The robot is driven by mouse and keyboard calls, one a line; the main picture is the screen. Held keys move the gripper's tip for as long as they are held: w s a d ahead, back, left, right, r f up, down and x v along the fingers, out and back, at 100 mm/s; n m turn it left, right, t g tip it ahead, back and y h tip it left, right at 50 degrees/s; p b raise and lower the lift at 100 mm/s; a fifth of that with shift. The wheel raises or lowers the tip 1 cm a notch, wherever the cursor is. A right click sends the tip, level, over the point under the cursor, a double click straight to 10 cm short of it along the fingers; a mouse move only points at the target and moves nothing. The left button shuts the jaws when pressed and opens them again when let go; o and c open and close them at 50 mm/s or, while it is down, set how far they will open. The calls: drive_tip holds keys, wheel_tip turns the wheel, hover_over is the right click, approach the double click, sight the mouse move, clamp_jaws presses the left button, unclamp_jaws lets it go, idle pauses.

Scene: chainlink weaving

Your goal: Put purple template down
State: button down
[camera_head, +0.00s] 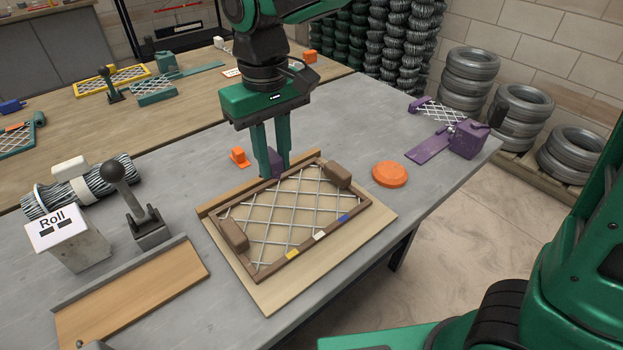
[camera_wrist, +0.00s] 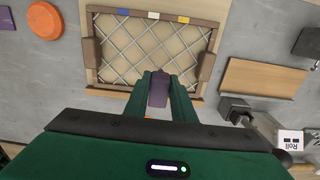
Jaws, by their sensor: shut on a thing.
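My gripper (camera_head: 272,165) points down at the far edge of the brown frame, its two green fingers shut on a small purple piece, the purple template (camera_head: 277,167). In the wrist view the template (camera_wrist: 158,90) shows between the fingertips (camera_wrist: 160,85), its end near the frame's edge. I cannot tell whether it touches the frame or the board. The brown frame (camera_head: 265,266) holds a diamond wire mesh (camera_head: 290,215) and lies on a light wooden board (camera_head: 377,218). The frame has two brown blocks and yellow, white and blue marks on its near edge.
An orange disc (camera_head: 389,174) lies to the right and a small orange piece (camera_head: 239,157) to the left. A purple fixture (camera_head: 467,139) stands at the far right. A lever (camera_head: 138,205), a Roll box (camera_head: 70,238) and a wooden tray (camera_head: 135,295) stand left. Grey table (camera_head: 440,185) is bare around the disc.

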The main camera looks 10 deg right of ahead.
hover_over(318, 195)
wheel_tip(318, 195, down, 6)
drive_tip(key=shift+a+f, duration=0.1)
drive_tip(key=shift+f, duration=2.1)
drive_tip(key=shift+f, duration=0.15)
drive_tip(key=c, duration=1.5)
unclamp_jaws()
wheel_tip(318, 195, up, 12)
drive_tip(key=shift+r, duration=0.2)
